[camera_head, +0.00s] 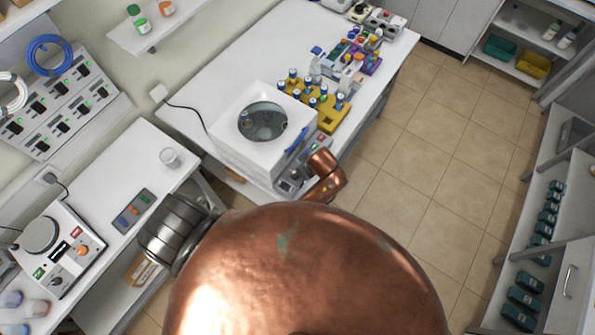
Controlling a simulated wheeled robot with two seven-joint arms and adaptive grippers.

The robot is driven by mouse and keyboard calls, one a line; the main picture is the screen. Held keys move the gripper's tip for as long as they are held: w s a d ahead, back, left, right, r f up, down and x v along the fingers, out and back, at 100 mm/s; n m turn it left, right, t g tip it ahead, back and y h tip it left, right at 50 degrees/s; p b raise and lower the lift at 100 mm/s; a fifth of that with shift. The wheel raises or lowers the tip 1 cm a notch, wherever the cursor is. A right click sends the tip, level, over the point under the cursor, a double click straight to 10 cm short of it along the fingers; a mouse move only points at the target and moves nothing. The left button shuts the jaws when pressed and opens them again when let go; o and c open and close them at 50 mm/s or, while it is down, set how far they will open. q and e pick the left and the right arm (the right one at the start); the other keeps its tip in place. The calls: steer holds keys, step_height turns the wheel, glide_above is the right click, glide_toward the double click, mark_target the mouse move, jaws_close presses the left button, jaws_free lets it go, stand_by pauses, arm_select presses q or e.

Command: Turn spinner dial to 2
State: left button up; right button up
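The spinner (224,153) looks to be the white box-shaped machine with a round dark glass lid (262,121), standing at the near end of the long white bench. Its front faces the aisle and carries a small grey control panel (290,181). A dial on it is too small to make out, and its setting cannot be read. A copper part of my arm is close in front of that panel and hides some of it. I see no fingertips of either gripper. A large copper part of my own body fills the bottom middle.
A yellow rack (333,119) of capped bottles stands behind the spinner. A second bench at left holds a white hot-plate-like device (58,250) with an orange knob, a small grey panel (133,209) and a white cup (169,157). The tiled floor (440,150) at right is clear.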

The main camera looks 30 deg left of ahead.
arm_select(q)
steer(key=shift+p+x, duration=0.4)
steer(key=shift+x, duration=2.2)
steer(key=shift+c, duration=0.6)
jaws_close()
steer(key=shift+s+m, duration=0.1)
steer(key=shift+m, duration=0.3)
steer(key=m, duration=0.2)
steer(key=m+t+h, duration=0.1)
steer(key=m, duration=0.1)
steer(key=shift+s+a+m+t, duration=0.1)
steer(key=shift+s+m+t, duration=0.05)
steer(key=shift+m+t, duration=0.15)
steer(key=m+h, duration=0.1)
steer(key=m, duration=0.2)
steer(key=m+t+h, duration=0.1)
steer(key=m, duration=0.2)
steer(key=shift+a, duration=0.2)
steer(key=shift+m+h, duration=0.3)
